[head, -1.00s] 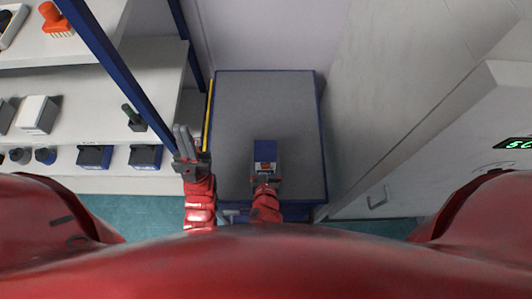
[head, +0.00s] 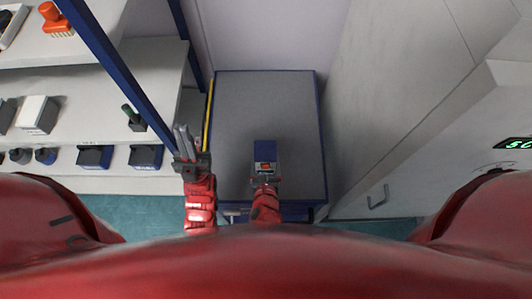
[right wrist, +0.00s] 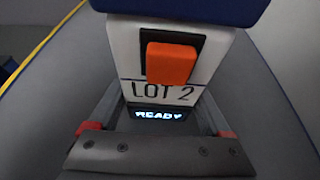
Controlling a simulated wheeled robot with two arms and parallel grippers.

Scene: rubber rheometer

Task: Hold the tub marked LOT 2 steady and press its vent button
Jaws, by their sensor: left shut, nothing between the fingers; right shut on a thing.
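The tub marked LOT 2 (head: 265,152) stands on the grey top of a blue-edged bench. It has a blue lid and a white front. In the right wrist view its front (right wrist: 122,58) carries an orange button (right wrist: 170,64), the LOT 2 label and a lit display reading READY (right wrist: 158,115). My right gripper (head: 266,179) is shut on the tub, one finger on each side below the button. My left gripper (head: 182,142) is shut and empty, left of the tub and apart from it, near the bench's left edge.
The bench top (head: 235,105) is clear around the tub. A blue post (head: 110,60) and shelves with several tubs (head: 94,157) stand at left. A yellow strip (head: 208,115) runs along the bench's left side. A large pale cabinet with a green display (head: 519,144) stands at right.

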